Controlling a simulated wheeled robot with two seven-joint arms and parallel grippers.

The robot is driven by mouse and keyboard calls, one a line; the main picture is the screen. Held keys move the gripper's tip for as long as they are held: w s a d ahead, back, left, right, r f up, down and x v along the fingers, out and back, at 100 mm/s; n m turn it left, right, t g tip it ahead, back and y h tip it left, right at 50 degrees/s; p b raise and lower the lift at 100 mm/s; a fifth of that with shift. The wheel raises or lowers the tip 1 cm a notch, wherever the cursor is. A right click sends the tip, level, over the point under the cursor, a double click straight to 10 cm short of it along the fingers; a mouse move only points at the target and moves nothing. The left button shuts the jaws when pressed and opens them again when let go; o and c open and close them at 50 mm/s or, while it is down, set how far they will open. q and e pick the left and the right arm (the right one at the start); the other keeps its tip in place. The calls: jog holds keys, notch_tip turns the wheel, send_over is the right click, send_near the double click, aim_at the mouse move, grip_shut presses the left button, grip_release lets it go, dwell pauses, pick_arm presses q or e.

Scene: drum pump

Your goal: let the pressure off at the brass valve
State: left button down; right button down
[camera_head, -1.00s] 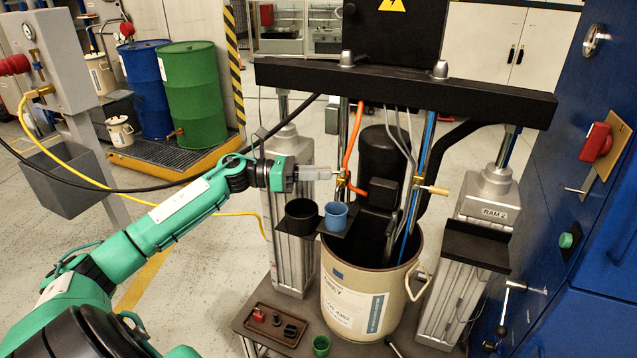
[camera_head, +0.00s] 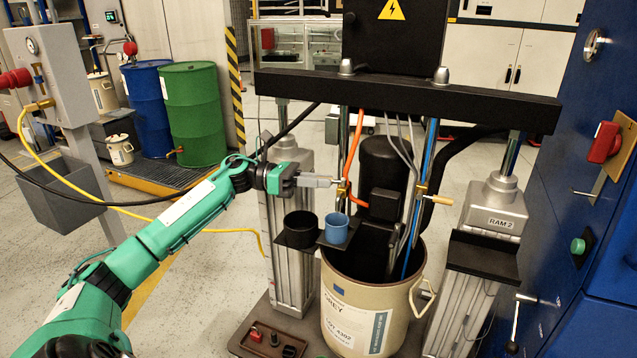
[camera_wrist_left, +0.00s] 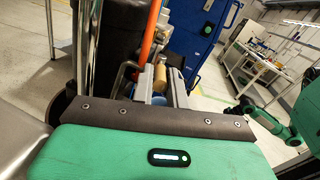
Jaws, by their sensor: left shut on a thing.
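The brass valve (camera_head: 342,188) sits on the upright rod beside the orange hose (camera_head: 353,165), above the drum. My left gripper (camera_head: 331,183) reaches it from the left, with its fingers at the valve's left side. The gripper is shut on what seems to be the valve's handle; the fingers hide most of it. In the left wrist view the fingers (camera_wrist_left: 158,88) point away from me, with a tan handle (camera_wrist_left: 160,77) and the orange hose (camera_wrist_left: 148,38) beyond. A second brass fitting (camera_head: 421,189) with a wooden handle (camera_head: 437,199) is on the right rod.
A black cup (camera_head: 300,229) and a blue cup (camera_head: 336,228) stand on a shelf just below my left gripper. The open drum (camera_head: 350,310) stands under the rods. The black crossbeam (camera_head: 400,88) spans above. A small tray (camera_head: 262,343) is at the front.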

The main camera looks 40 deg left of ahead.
pick_arm(q)
jog(key=c, duration=1.4)
grip_release()
